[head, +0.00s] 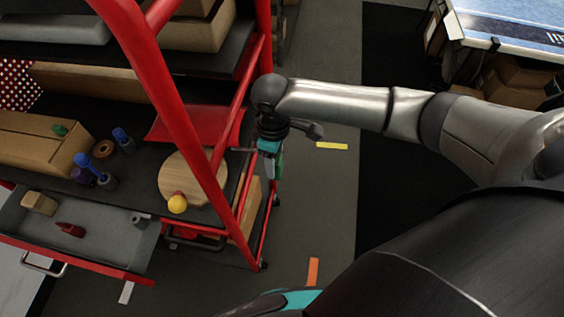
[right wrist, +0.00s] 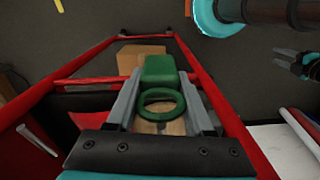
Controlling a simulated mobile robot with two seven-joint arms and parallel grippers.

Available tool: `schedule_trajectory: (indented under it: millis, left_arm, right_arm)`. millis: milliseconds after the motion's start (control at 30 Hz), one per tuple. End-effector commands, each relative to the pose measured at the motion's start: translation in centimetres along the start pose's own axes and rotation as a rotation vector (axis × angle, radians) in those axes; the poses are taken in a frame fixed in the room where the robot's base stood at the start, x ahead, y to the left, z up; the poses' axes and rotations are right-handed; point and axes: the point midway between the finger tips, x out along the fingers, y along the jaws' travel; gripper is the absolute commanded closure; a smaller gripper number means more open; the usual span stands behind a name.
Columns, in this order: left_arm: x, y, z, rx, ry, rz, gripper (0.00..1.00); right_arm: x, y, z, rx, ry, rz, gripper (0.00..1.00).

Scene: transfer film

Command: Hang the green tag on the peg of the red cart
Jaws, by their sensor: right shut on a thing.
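The red cart (head: 171,92) fills the left of the head view; its red rails (right wrist: 212,87) also run through the right wrist view. My right gripper (head: 270,165) hangs just right of the cart's slanted post. In the right wrist view it is shut on the green tag (right wrist: 160,70), a solid block with a ring (right wrist: 161,115) between the fingers. A thin grey bar (head: 243,149) shows by the cart frame near the gripper; I cannot tell whether it is the peg. What looks like my left gripper (right wrist: 309,66) is at the right edge, too small to judge.
The cart's shelves carry cardboard boxes (head: 30,137), a round wooden disc (head: 181,165), a yellow ball (head: 177,204) and blue-capped bottles. An open grey drawer (head: 100,235) juts out at lower left. The floor (head: 320,190) right of the cart is clear, with tape marks.

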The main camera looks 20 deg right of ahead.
Motion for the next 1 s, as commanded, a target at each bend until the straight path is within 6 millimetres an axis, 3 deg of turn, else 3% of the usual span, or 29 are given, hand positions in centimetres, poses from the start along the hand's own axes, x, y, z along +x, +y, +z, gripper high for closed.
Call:
schedule_trajectory:
  millis: [667, 1000]
  left_arm:
    - [4.1, 0.1, 0.4, 0.002, -0.001, 0.0, 0.53]
    - [3.2, 0.1, 0.3, 0.003, -0.001, 0.001, 0.53]
  right_arm:
    - [0.5, -0.5, -4.1, 0.0, 0.002, 0.002, 1.0]
    - [1.0, -0.7, -5.1, 0.002, 0.0, -0.001, 1.0]
